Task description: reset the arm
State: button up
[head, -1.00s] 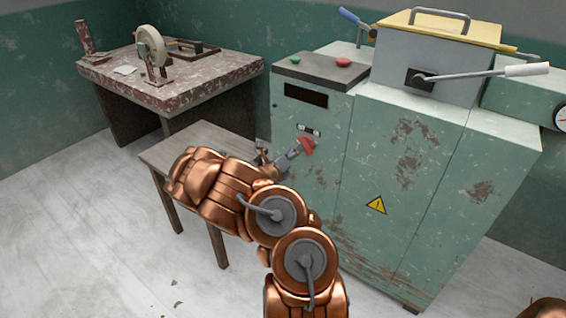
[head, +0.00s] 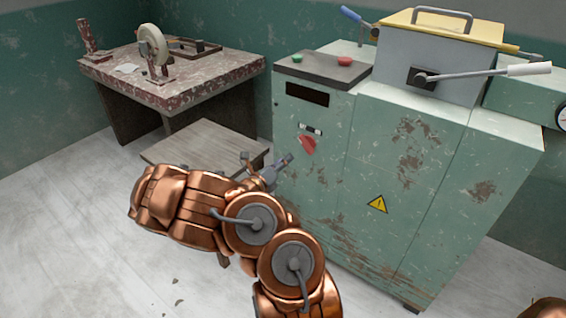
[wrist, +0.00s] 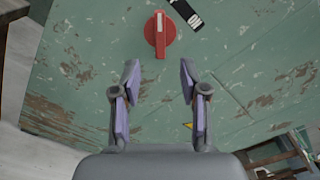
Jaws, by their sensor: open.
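My gripper (head: 266,160) is in front of the green machine's (head: 415,190) left front panel, above the right part of a low wooden table. In the wrist view my gripper (wrist: 159,85) has its two fingers spread apart with nothing between them. A red rotary knob (wrist: 159,32) is on the green panel ahead of the fingertips, apart from them. The knob (head: 307,145) also shows in the head view, right of my gripper and not covered by it. My copper arm hides part of the low table.
The low wooden table (head: 205,143) stands close to the machine. A workbench (head: 180,75) with a wheel-like device (head: 152,45) is at the back left. The machine has a long lever (head: 485,73). Pale floor (head: 70,210) is clear at the left.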

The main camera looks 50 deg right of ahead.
dwell(0.4)
jog(key=s+a+r+m+g+y, duration=0.2)
jog(key=s+a+r+m+g, duration=0.2)
jog(key=s+r+m, duration=0.4)
jog(key=s+a+r+m+g+y, duration=0.2)
jog(key=s+a+r+m+g, duration=0.2)
jog(key=s+r+m, duration=0.4)
jog(key=s+a+f+m+t+y, duration=0.25)
jog(key=a+m+y, duration=0.2)
jog(key=a, duration=0.75)
jog(key=s+a+f+m+t+y, duration=0.1)
jog(key=s+a+f+m+y, duration=0.25)
jog(key=a, duration=0.85)
jog(key=s+a+m+t+y, duration=0.1)
jog(key=s+a+m+y, duration=0.4)
jog(key=a, duration=0.6)
notch_tip(320, 180, up, 20)
jog(key=w+n+t+y+p, duration=0.1)
jog(key=p, duration=1.8)
jog(key=shift+a, duration=0.45)
